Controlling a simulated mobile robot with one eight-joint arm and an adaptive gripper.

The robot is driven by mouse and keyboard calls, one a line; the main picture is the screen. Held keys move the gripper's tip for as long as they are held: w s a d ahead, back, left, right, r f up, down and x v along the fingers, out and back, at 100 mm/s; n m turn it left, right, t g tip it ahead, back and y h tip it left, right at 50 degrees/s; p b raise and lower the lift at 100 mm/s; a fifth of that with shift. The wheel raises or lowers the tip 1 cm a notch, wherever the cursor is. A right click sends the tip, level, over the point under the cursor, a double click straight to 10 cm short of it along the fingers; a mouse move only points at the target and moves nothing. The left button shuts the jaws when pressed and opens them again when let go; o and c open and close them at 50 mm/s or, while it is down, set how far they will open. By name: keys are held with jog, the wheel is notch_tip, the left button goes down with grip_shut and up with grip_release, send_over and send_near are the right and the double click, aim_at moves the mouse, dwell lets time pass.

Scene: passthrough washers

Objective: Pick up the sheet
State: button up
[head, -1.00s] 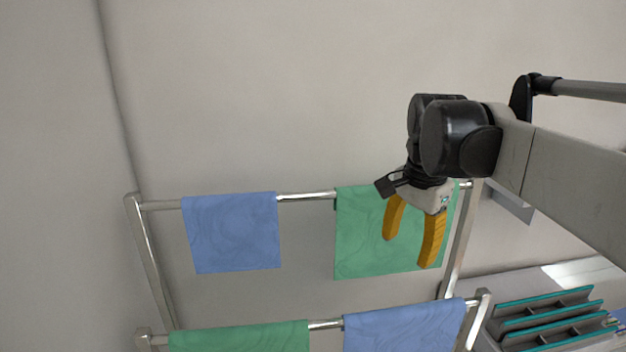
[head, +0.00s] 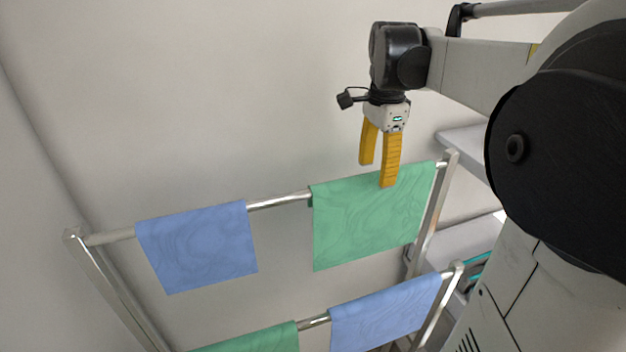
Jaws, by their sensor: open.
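Several cloth sheets hang on a metal rack. A green sheet (head: 365,225) hangs at the right of the upper bar and a blue sheet (head: 200,247) at its left. On the lower bar hang another blue sheet (head: 385,315) at the right and another green sheet (head: 255,341) at the left, cut off by the picture's edge. My gripper (head: 375,175), with yellow fingers, is open and points down at the top edge of the upper green sheet. One fingertip overlaps the sheet in the picture. I cannot tell whether it touches.
The rack's upper bar (head: 280,201) is bare between the two upper sheets. The rack's right post (head: 433,210) stands close beside the green sheet. A pale shelf (head: 466,143) is behind my arm at the right. The wall above the rack is clear.

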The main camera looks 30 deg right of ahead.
aim_at(373, 189)
jog(key=shift+w+f, duration=0.2)
jog(key=shift+f, duration=0.2)
notch_tip(373, 189, down, 4)
jog(key=shift+d+f+p, duration=0.15)
jog(key=shift+p, duration=0.4)
jog(key=shift+w+f, duration=0.1)
jog(key=shift+f, duration=0.3)
jog(key=shift+c, duration=0.7)
grip_shut()
